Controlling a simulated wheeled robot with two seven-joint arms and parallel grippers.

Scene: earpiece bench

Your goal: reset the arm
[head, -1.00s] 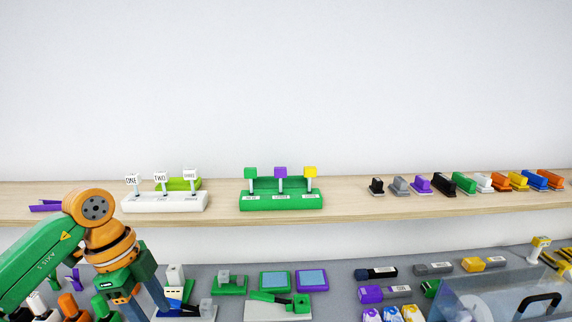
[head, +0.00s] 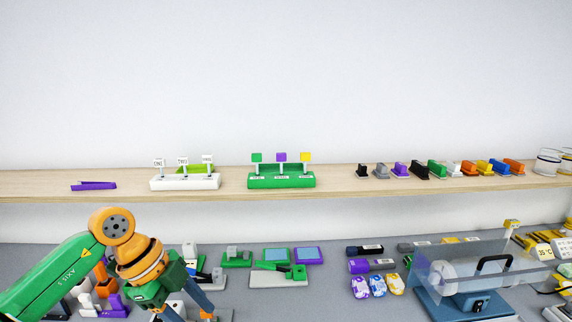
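My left arm comes in from the lower left, green with orange joints. Its gripper (head: 187,312) points down over the grey bench, with two blue-grey fingers spread apart. The gap between them looks empty, though the lower tips are at or past the picture's bottom edge. A white-and-dark device (head: 217,275) stands just behind the fingers; I cannot tell whether they touch it. My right gripper is not in view.
Orange and purple stands (head: 105,284) are partly hidden by my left arm. A green-and-grey press (head: 280,277) lies to the right. A clear-covered blue machine (head: 468,290) is at the lower right. A wooden shelf (head: 335,188) runs behind with holders and colored blocks.

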